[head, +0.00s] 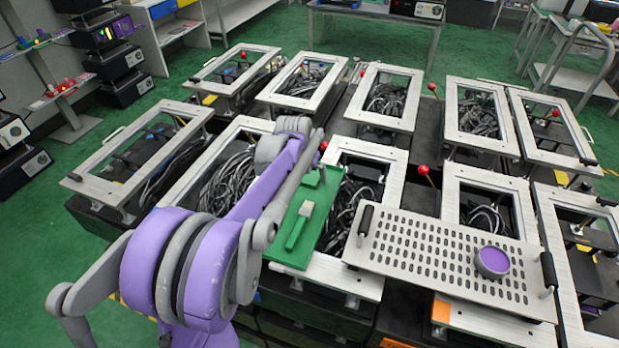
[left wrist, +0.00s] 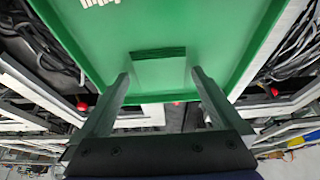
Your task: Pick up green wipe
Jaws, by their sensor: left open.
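A green tray or board (head: 325,215) lies across a metal frame in the middle of the head view. I cannot tell for sure which part is the green wipe. In the left wrist view the green board (left wrist: 215,30) fills the top, with the green block (left wrist: 160,68) at its near edge. My left gripper (left wrist: 160,77) is open, its fingertips on either side of the block, with no clear grip. My purple arm partly hides the board. My right gripper is not in view.
Several metal frames hold cables and red-knobbed levers (head: 423,170). A perforated metal plate (head: 440,258) with black handles carries a purple round piece (head: 493,262) to the right. Racks and a table (head: 375,14) stand behind; green floor is free between.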

